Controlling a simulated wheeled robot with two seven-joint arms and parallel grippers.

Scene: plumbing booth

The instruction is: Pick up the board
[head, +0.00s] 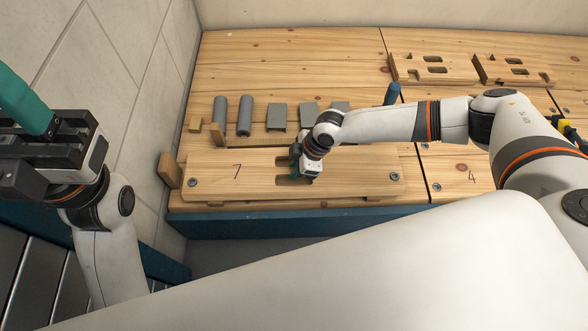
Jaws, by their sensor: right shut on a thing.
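The board (345,182) is a long pale wooden plank with a "7" marked on its left part and a round metal fitting near each end. It lies near the front of the wooden bench, with a dark slot near its middle. My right gripper (296,170) reaches in from the right and is shut on the board at the slot. The wrist hides part of the slot and fingertips. My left gripper (38,125) is raised at the left edge, away from the board. A teal piece extends up from it, and its jaw opening cannot be made out.
Behind the board stand two grey cylinders (245,115) and several grey blocks (277,117). A wooden block (171,170) is by its left end. Slotted wooden pieces (434,68) lie at the back right. A tiled wall borders the left. The bench's back left is clear.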

